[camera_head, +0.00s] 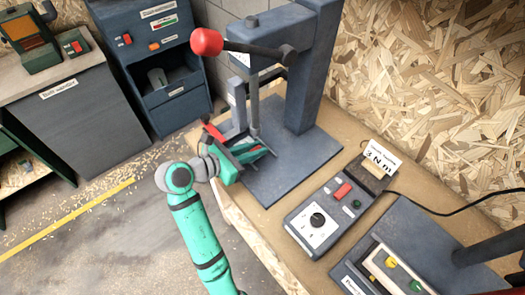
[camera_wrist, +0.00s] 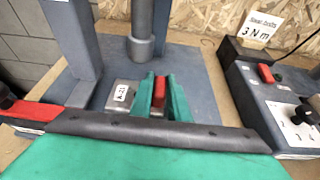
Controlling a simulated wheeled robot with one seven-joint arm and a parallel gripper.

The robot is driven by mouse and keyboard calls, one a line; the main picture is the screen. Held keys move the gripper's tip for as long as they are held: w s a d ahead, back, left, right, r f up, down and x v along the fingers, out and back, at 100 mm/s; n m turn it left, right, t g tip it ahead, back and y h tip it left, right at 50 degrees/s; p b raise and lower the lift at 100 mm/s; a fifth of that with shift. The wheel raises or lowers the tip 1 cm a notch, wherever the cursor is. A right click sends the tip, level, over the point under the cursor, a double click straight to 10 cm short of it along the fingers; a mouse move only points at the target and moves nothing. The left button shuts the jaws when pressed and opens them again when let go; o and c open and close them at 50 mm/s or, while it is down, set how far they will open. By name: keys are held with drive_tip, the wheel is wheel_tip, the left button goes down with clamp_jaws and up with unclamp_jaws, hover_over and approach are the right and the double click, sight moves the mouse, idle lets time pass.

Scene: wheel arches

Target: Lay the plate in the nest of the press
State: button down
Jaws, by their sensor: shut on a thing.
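The press (camera_head: 305,75) is a dark blue-grey frame with a flat base and a lever ending in a red knob (camera_head: 206,42). My gripper (camera_head: 252,154) reaches in from the left, low over the front of the press base. In the wrist view my gripper's green fingers (camera_wrist: 161,88) are closed around a small red-and-grey piece, which I take to be the plate (camera_wrist: 158,104); the fingers hide most of it. A grey metal block labelled A-21 (camera_wrist: 113,100) shows just left of the fingers, below the ram (camera_wrist: 141,40). I cannot tell whether plate and nest touch.
A control box (camera_head: 317,220) with a dial and red switch stands right of the press, by a 3 N m card (camera_head: 382,158). Another device (camera_head: 385,270) fills the near right. A press upright (camera_wrist: 75,40) stands close left of the fingers.

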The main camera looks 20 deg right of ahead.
drive_tip(key=shift+w+d, duration=0.35)
drive_tip(key=shift+d, duration=0.5)
drive_tip(key=shift+w+d+f, duration=0.1)
drive_tip(key=shift+d+f, duration=0.15)
drive_tip(key=shift+f, duration=0.65)
drive_tip(key=shift+w+d+f, duration=0.1)
drive_tip(key=shift+d+f, duration=0.1)
drive_tip(key=shift+f, duration=0.65)
drive_tip(key=shift+f, duration=0.2)
drive_tip(key=c, duration=1.7)
unclamp_jaws()
drive_tip(key=shift+r, duration=0.1)
drive_tip(key=shift+s+a+r, duration=0.1)
drive_tip(key=shift+a+r, duration=0.05)
drive_tip(key=v, duration=1.1)
drive_tip(key=shift+s+a+r, duration=0.15)
drive_tip(key=shift+a+r, duration=0.05)
drive_tip(key=shift+a, duration=0.1)
